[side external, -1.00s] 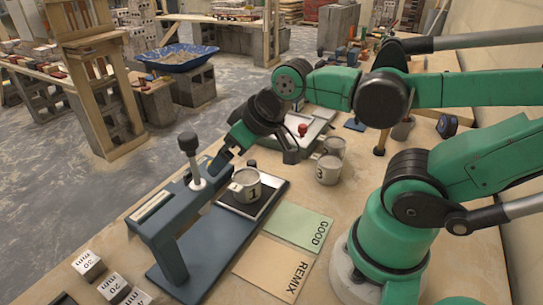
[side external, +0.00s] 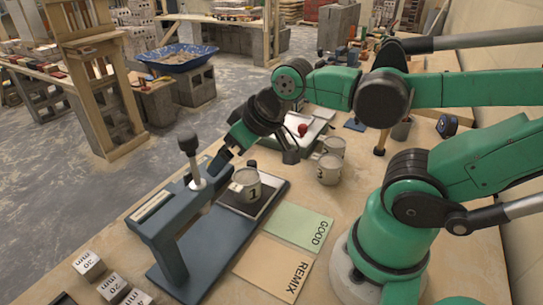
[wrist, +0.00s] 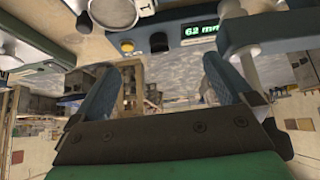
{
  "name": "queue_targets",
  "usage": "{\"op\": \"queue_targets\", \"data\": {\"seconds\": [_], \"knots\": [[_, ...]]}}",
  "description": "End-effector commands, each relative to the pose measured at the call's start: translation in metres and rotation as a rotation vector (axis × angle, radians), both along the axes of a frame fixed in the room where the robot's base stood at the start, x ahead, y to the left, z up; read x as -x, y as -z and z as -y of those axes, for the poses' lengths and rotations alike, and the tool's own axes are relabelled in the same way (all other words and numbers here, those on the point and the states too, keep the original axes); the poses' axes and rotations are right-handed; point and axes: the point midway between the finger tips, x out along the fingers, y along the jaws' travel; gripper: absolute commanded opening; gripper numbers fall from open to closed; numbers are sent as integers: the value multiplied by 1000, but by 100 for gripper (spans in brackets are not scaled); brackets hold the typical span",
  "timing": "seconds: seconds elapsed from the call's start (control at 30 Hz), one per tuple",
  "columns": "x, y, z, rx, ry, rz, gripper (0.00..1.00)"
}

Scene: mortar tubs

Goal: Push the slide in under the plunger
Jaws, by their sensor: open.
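The blue-grey tester frame (side external: 165,235) stands on the bench, with its plunger (side external: 197,180) upright under a dark knob (side external: 188,142). The slide (side external: 267,203) is a dark plate on the base, to the right of the plunger. Mortar cup 1 (side external: 251,186) stands upright on it. My gripper (side external: 222,162) is open and empty, above and behind the cup, close to the frame's far end. In the wrist view its fingers (wrist: 162,66) are spread apart. Whether a finger touches the frame or slide I cannot tell. The wrist view shows a green readout (wrist: 200,30) of 62 mm.
Two more cups (side external: 329,168) stand behind at the right. Small mm-marked blocks (side external: 112,287) sit at the front left. A tray with a red knob (side external: 303,129) is behind.

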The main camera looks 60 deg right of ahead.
Motion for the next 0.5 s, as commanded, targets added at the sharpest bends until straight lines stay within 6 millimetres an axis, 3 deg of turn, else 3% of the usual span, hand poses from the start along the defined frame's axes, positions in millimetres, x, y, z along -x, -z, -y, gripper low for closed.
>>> {"op": "queue_targets", "data": {"seconds": [0.23, 0.27, 0.4, 0.5], "knots": [[0, 0, 0, 0, 0, 0, 100], [0, 0, 0, 0, 0, 0, 97], [-2, 0, 3, 16, -13, -15, 62], [-7, -1, 11, 63, -58, -66, 62]]}}
